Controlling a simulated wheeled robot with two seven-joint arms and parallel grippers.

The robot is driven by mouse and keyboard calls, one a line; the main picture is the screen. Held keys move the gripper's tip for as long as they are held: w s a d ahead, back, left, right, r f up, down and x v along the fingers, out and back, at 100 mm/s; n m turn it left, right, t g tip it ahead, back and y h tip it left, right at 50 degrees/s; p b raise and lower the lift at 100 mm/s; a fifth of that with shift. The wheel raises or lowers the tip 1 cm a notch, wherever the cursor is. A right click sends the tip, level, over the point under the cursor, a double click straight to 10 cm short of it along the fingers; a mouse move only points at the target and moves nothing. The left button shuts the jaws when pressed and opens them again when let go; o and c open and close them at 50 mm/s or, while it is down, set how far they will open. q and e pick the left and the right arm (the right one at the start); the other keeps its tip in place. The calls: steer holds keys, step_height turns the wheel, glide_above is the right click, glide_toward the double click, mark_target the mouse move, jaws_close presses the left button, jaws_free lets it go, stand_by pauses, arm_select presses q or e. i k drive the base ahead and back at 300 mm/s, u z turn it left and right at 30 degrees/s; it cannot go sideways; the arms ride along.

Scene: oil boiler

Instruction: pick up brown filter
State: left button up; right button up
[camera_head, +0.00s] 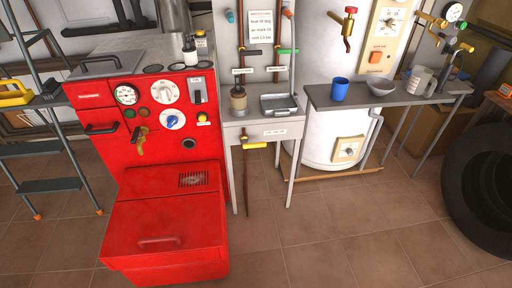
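A small brown cylindrical thing (238,102) stands upright on the narrow grey table (262,131) between the red boiler and the white tank. It has a darker top and may be the brown filter, but it is too small to tell for sure. A shallow grey metal tray (279,104) lies to its right on the same table. Neither of my grippers shows in the head view.
The red boiler (148,195) stands left of the narrow table and juts forward. A right-hand bench holds a blue cup (340,89), a grey bowl (381,87) and a measuring jug (420,80). A stepladder (48,150) stands left, a black tyre (487,190) right. The tiled floor ahead is clear.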

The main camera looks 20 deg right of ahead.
mark_target(238, 92)
steer(key=z, duration=1.9)
steer(key=i, duration=1.35)
steer(key=u, duration=2.7)
